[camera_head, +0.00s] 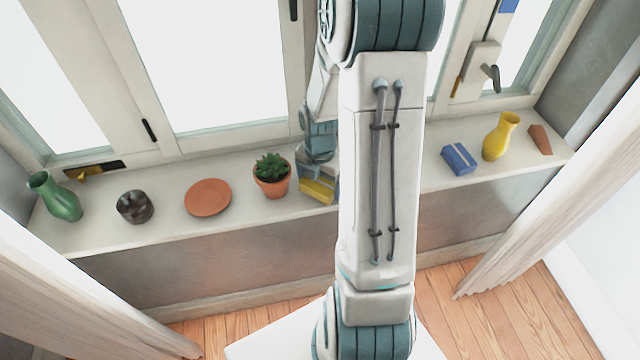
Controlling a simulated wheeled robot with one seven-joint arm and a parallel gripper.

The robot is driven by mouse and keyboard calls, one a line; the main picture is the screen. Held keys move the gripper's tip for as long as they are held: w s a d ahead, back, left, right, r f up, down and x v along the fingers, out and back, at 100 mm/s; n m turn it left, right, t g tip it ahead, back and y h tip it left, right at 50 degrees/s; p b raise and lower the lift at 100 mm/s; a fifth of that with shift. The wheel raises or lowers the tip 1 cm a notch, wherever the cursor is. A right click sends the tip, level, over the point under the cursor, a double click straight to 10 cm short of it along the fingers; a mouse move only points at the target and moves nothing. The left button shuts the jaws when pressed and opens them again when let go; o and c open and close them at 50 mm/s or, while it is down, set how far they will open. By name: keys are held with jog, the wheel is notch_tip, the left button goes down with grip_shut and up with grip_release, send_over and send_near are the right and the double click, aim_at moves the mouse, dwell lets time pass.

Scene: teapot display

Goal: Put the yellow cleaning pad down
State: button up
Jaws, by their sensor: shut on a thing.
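The yellow cleaning pad (317,191) is low over the white window sill (100,228), just right of the potted succulent. My gripper (318,178) is shut on the pad from above. My own arm hides the right part of the gripper and whatever lies directly behind it. I cannot tell whether the pad touches the sill.
A potted succulent (271,176) stands close left of my gripper. Further left are a terracotta saucer (208,198), a dark pot (135,207) and a green vase (56,197). Right are a blue block (459,159), a yellow vase (501,137) and a brown piece (540,139).

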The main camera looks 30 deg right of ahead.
jog(key=shift+f, duration=0.6)
